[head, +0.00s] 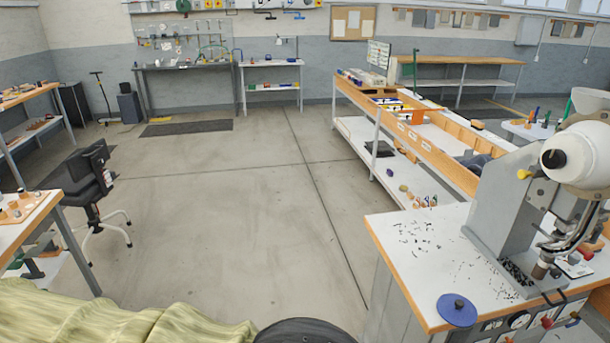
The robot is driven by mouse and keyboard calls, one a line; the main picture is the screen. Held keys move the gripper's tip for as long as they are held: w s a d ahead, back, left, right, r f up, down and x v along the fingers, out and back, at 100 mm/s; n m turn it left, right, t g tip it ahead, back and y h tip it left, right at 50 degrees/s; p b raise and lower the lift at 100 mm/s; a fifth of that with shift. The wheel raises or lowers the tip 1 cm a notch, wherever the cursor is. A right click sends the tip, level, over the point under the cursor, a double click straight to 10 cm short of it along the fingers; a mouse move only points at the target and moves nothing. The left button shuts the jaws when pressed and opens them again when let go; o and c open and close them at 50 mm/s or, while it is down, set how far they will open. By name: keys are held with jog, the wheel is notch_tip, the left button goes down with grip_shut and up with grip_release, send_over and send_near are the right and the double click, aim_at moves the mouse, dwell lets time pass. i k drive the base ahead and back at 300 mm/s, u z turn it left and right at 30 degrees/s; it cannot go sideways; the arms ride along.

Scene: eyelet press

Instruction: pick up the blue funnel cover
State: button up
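A blue round disc with a small dark knob at its middle, which looks like the blue funnel cover (457,314), lies flat near the front left corner of the white press table (404,262) in the head view. It lies apart from the grey eyelet press (497,205), to the left of its base. Nothing covers the disc.
Small dark bits (425,240) are scattered on the press table. Gauges and knobs sit along its front edge. A long wooden-edged bench (437,135) stands behind. A black chair (92,185) stands at left. The middle floor is clear. Yellow-green folded material (110,322) fills the lower left.

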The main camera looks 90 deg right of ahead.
aim_at(458, 311)
jog(key=i, duration=1.6)
jog(key=z, duration=2.35)
jog(key=k, duration=0.6)
jog(key=z, duration=2.45)
jog(key=i, duration=1)
jog(key=z, duration=0.05)
